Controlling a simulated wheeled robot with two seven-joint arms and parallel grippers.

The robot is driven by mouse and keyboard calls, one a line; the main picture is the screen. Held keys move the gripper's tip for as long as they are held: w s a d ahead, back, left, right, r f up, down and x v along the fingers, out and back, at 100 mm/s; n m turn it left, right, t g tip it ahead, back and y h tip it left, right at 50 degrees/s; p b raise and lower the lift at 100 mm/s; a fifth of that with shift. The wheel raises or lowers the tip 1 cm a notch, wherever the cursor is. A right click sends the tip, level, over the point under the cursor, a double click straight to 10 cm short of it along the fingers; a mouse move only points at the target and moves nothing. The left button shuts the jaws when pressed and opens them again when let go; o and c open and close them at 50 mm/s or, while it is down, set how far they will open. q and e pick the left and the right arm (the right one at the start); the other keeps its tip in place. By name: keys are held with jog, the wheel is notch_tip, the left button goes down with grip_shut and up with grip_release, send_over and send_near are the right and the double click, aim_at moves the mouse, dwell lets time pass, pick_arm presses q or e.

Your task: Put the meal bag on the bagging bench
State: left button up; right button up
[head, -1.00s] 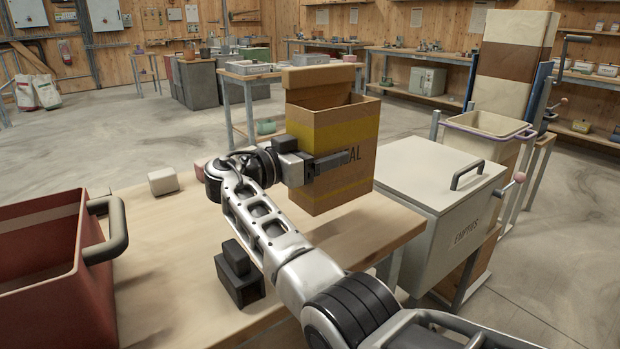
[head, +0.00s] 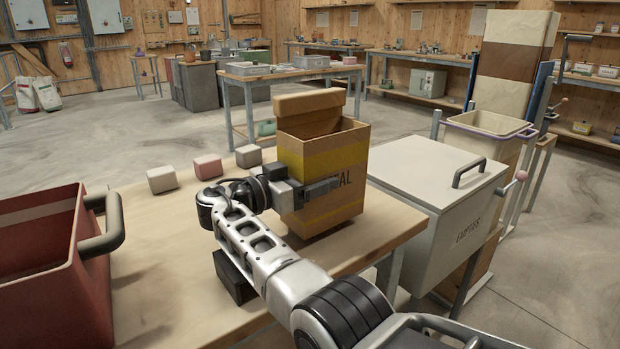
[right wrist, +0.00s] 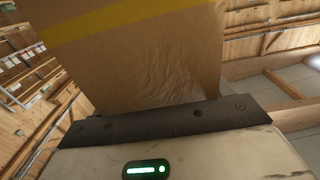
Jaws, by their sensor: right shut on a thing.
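The meal bag (head: 330,205) is a brown paper bag with yellow bands, dark lettering and an open top with a raised back flap. It is upright at the right part of a light wooden bench (head: 180,225). My right gripper (head: 322,190) is shut on the bag's near side, its finger lying across the lettering. The bag's base is low at the bench top; I cannot tell whether it touches. In the right wrist view the bag (right wrist: 150,60) fills the space beyond the dark gripper edge. My left gripper is not in view.
A red bin (head: 40,255) with a dark handle stands at the bench's left. Several small blocks, one pink (head: 208,167), lie behind the gripper. A dark block (head: 232,275) is partly behind my arm. A cream lidded EMPTIES bin (head: 440,190) stands right of the bench.

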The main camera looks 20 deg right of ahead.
jog(key=shift+f+b, duration=0.4)
jog(key=shift+r, duration=0.1)
jog(key=o, duration=1.5)
jog(key=shift+o, duration=1.1)
jog(key=shift+s+f, duration=0.1)
jog(key=shift+f, duration=0.1)
